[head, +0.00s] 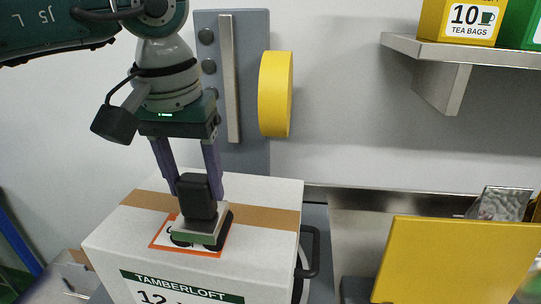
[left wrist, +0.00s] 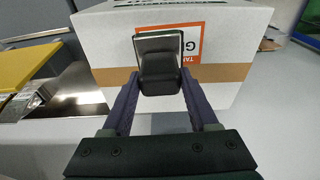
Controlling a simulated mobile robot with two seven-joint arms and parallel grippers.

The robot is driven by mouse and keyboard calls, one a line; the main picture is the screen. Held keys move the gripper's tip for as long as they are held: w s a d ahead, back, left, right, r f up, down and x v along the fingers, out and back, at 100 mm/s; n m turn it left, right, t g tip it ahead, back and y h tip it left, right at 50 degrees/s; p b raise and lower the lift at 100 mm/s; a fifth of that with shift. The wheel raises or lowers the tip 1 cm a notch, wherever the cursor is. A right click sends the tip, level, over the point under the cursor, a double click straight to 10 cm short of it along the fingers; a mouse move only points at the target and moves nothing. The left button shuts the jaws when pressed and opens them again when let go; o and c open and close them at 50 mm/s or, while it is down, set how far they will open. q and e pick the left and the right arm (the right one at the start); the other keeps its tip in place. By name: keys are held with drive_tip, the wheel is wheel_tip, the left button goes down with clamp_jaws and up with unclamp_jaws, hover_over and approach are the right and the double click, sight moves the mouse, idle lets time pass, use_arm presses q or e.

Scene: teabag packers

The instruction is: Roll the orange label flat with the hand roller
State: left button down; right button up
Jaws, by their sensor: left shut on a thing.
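The hand roller (head: 207,222) has a black block handle and a pale metal frame with a dark roller. My left gripper (head: 198,188) is shut on the roller's handle, pointing down. The roller sits over the orange-edged label (head: 160,244) on top of the white carton (head: 262,220) and covers much of the label. I cannot tell whether it presses on the label. In the left wrist view the roller (left wrist: 160,62) hides part of the label (left wrist: 188,50), whose orange edge shows beside it. My right gripper is not in view.
Brown tape (head: 265,213) runs across the carton top. A black handle (head: 312,252) stands close to the carton's right side. A yellow panel (head: 455,262) is at the right. A grey wall panel with a yellow disc (head: 276,94) is behind, and a shelf (head: 455,52) holds tea boxes.

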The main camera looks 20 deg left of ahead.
use_arm(q)
drive_tip(key=shift+r, duration=0.15)
drive_tip(key=shift+r+p, duration=2.5)
drive_tip(key=shift+r, duration=1.45)
drive_tip(key=s+d+r+m, duration=0.1)
drive_tip(key=s+d+r, duration=0.25)
drive_tip(key=r, duration=0.25)
drive_tip(key=s+d+r+m, duration=0.2)
drive_tip(key=s+r, duration=0.2)
drive_tip(key=r, duration=0.1)
drive_tip(key=s+r+p, duration=0.2)
drive_tip(key=r+p, duration=0.9)
drive_tip(key=p, duration=0.1)
drive_tip(key=s+r+p, duration=0.3)
drive_tip(key=r+p, duration=0.8)
drive_tip(key=p, duration=0.1)
drive_tip(key=shift+s+r+p, duration=0.3)
